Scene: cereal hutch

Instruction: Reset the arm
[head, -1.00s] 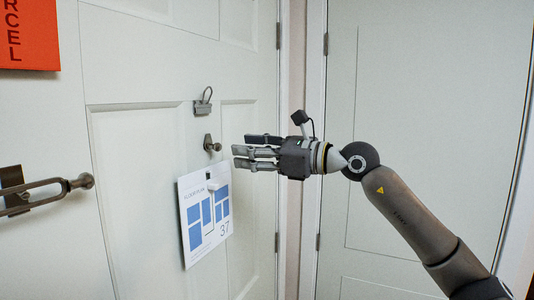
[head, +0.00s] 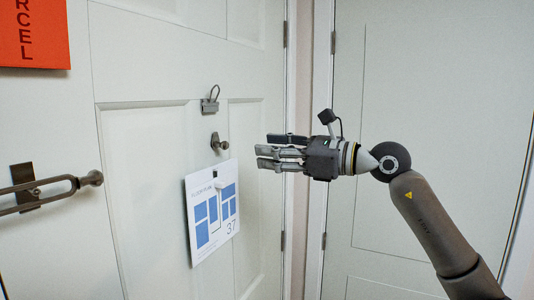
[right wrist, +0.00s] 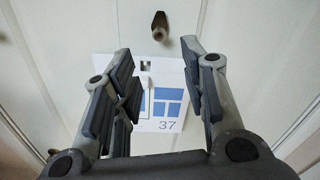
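My right gripper (head: 268,152) is in front of the white door, level with the small dark knob (head: 219,143) and to the right of it in the head view. In the right wrist view its fingers (right wrist: 157,85) stand apart with nothing between them but the door and the floor plan card behind. The gripper is open, empty and apart from the door. My left gripper is not in view.
The white card marked 37 (head: 213,214) hangs on the door (head: 145,75). A hook (head: 211,101) is above the knob. A bar handle (head: 50,190) is at the left, below an orange sign (head: 32,32). Another white door (head: 435,80) is behind my right arm.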

